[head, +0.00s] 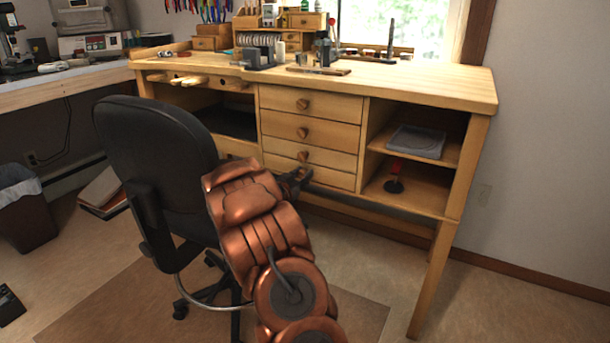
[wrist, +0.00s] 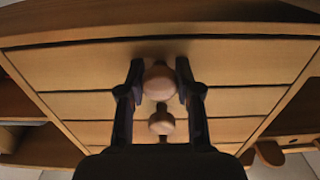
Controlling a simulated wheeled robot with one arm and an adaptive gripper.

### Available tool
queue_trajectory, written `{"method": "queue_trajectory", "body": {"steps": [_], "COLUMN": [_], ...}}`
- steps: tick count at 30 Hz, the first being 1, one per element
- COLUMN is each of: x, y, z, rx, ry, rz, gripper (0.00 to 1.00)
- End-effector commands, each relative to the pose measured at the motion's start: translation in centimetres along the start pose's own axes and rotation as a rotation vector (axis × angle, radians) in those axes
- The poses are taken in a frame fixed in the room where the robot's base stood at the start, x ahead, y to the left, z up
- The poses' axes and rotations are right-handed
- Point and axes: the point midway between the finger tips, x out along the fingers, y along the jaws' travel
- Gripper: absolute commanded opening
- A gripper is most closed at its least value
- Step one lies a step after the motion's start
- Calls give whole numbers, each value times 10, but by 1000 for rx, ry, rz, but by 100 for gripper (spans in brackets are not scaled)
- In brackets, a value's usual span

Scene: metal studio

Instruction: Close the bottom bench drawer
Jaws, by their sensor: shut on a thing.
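The wooden bench has a stack of drawers with round knobs. The bottom drawer (head: 335,179) is lowest in the stack and partly hidden by my arm in the head view. My gripper (head: 298,180) is at its front. In the wrist view, which looks upside down, the fingers of my gripper (wrist: 160,84) are shut on the bottom drawer's knob (wrist: 159,80), one on each side. The drawer front (wrist: 70,58) spans the upper part of that view. The drawer looks nearly flush with those above; any small gap is hard to tell.
A black office chair (head: 155,140) stands close to my arm on the left. Open shelves (head: 410,180) with a grey tray (head: 417,141) are right of the drawers. The bench leg (head: 433,280) stands further right. Tools crowd the bench top. Floor at the front right is clear.

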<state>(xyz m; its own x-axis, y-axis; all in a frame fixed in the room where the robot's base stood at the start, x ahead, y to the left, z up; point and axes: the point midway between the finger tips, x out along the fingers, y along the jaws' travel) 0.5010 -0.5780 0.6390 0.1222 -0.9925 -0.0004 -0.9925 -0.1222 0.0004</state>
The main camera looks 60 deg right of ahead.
Motion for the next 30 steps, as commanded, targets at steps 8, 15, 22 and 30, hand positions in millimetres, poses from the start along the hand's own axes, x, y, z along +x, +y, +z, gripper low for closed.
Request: {"method": "queue_trajectory", "body": {"steps": [8, 15, 22, 30], "x": [1, 1, -5, -40], "y": [0, 0, 0, -2], "z": [-2, -2, -1, 0], "rx": [2, 1, 0, -1], "ry": [5, 3, 2, 0], "rz": [-1, 0, 0, -4], "gripper": [54, 59, 59, 59]}}
